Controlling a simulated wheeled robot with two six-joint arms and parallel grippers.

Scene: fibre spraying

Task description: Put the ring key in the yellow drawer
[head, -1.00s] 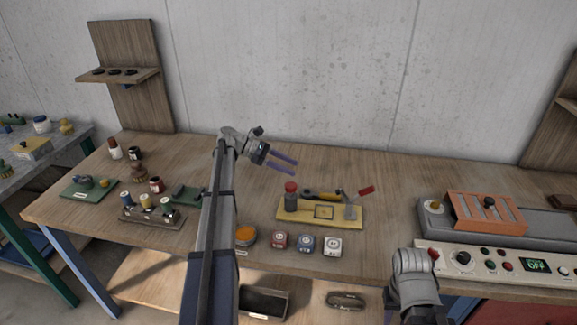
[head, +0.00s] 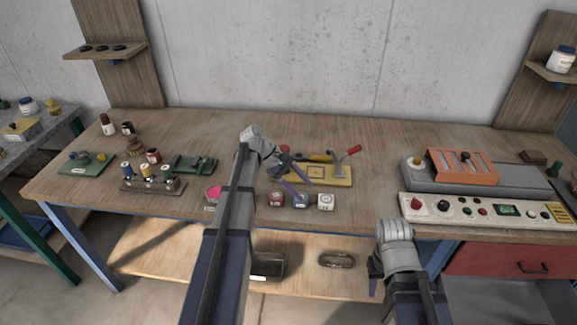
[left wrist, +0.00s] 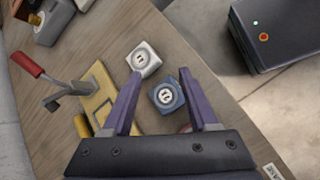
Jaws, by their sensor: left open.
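My left gripper (head: 307,192) is open, its purple fingers pointing down over the small cubes at the table's front. In the left wrist view a blue cube (left wrist: 166,96) lies between and below the open fingers (left wrist: 161,73). A white cube (left wrist: 144,59) lies just beyond it, near one fingertip. In the head view the red cube (head: 276,199), blue cube (head: 300,201) and white cube (head: 325,201) stand in a row. Each bears a round mark too small to read; I cannot tell which is the ring key. No yellow drawer shows. My right gripper (head: 377,273) is low in front of the table, its jaws unclear.
A yellow board with a red-handled lever (head: 335,177) lies behind the cubes. A control panel (head: 490,209) stands at right, above a red drawer (head: 505,260). Spools on a rack (head: 150,184) and a pink dish (head: 213,192) are at left. An open bin (head: 268,268) sits below.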

